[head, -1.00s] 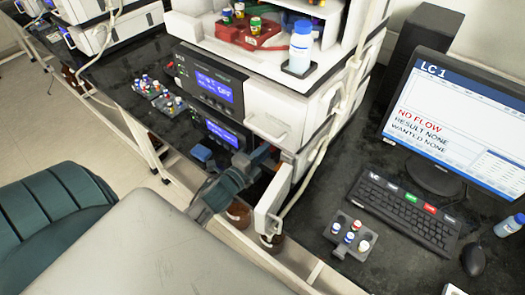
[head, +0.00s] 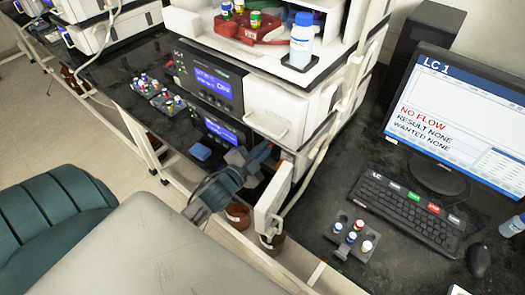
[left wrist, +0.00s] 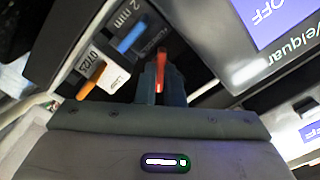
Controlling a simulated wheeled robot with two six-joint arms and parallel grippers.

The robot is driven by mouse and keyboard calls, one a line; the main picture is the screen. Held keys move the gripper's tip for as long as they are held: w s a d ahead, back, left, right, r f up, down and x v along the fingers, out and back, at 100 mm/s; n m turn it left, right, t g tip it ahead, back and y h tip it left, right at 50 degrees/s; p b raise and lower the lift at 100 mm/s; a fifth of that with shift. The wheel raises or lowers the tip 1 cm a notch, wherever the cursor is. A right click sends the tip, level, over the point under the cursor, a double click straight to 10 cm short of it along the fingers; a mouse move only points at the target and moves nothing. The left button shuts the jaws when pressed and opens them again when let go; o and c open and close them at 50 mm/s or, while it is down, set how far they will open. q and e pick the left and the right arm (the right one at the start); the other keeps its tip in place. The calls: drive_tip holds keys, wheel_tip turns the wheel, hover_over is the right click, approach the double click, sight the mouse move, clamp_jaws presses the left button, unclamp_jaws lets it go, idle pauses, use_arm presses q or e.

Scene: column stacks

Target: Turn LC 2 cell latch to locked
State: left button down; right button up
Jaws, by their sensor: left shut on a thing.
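In the left wrist view my left gripper (left wrist: 160,88) is shut on a narrow red-orange latch lever (left wrist: 161,62), whose top stands out between the fingers. The lever points nearly straight up in that view, at the dark front of an instrument module. In the head view my left gripper (head: 262,154) reaches in from the left, low at the front of the middle stack. The latch itself is hidden there. My right gripper is in neither view.
A white open door (head: 272,203) stands just right of my left gripper. Blue (left wrist: 133,34) and orange (left wrist: 91,80) tagged parts sit left of the lever. A blue block (head: 200,152) and vial racks (head: 158,98) lie left of the stack. The LC 1 monitor (head: 455,120) is at right.

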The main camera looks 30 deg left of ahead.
use_arm(q)
drive_tip(key=n, duration=0.4)
drive_tip(key=shift+n+b, duration=0.35)
drive_tip(key=shift+n, duration=2.55)
drive_tip(key=c, duration=1.5)
unclamp_jaws()
drive_tip(key=shift+c, duration=0.2)
drive_tip(key=shift+b, duration=0.3)
